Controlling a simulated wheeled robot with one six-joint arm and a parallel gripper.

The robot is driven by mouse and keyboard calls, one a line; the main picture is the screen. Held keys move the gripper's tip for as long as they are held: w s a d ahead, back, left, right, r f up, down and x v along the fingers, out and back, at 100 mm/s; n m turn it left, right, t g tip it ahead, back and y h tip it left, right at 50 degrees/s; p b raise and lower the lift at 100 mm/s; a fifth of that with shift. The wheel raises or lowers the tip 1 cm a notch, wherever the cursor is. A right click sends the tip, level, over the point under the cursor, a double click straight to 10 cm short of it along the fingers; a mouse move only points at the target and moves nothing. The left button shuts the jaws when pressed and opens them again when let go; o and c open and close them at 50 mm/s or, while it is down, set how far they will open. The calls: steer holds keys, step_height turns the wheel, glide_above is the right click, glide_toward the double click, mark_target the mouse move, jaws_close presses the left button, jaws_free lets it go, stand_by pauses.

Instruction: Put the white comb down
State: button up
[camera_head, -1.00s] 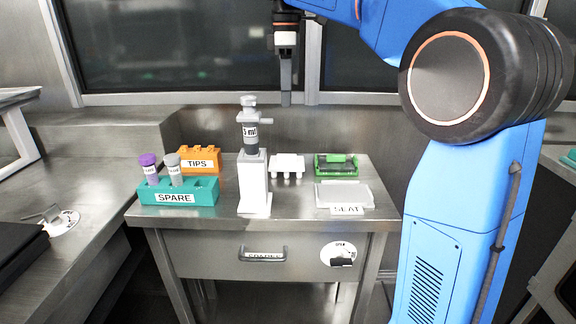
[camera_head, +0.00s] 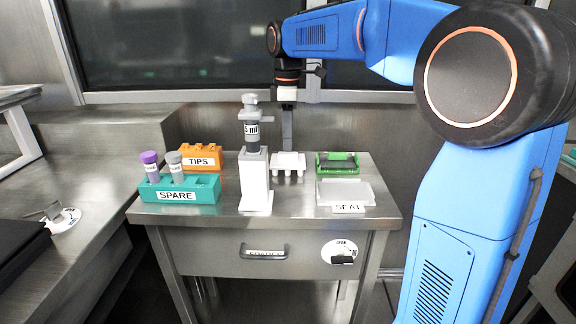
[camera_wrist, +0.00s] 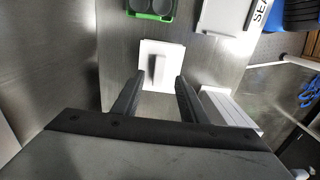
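The white comb (camera_head: 288,166) stands on the steel table behind the white stand. In the wrist view it is a white, nearly square piece (camera_wrist: 174,52) with a narrow upright tab in its middle. My gripper (camera_head: 287,148) points down above the comb. In the wrist view its two dark fingers (camera_wrist: 158,98) are apart, with no object between them. The tab lies ahead of the gap between the fingers. I cannot tell the exact height of the fingertips over the comb.
A white stand (camera_head: 255,182) holding a pipette is in front-left of the comb. A green tray (camera_head: 337,170) and a white plate labelled SEAT (camera_head: 345,194) are to the right. An orange TIPS rack (camera_head: 201,150) and a teal SPARE rack (camera_head: 205,184) are left.

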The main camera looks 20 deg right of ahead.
mark_target(288, 163)
steer(key=shift+w+f, duration=0.1)
steer(key=shift+f, duration=1.8)
steer(key=shift+c, duration=0.6)
jaws_close()
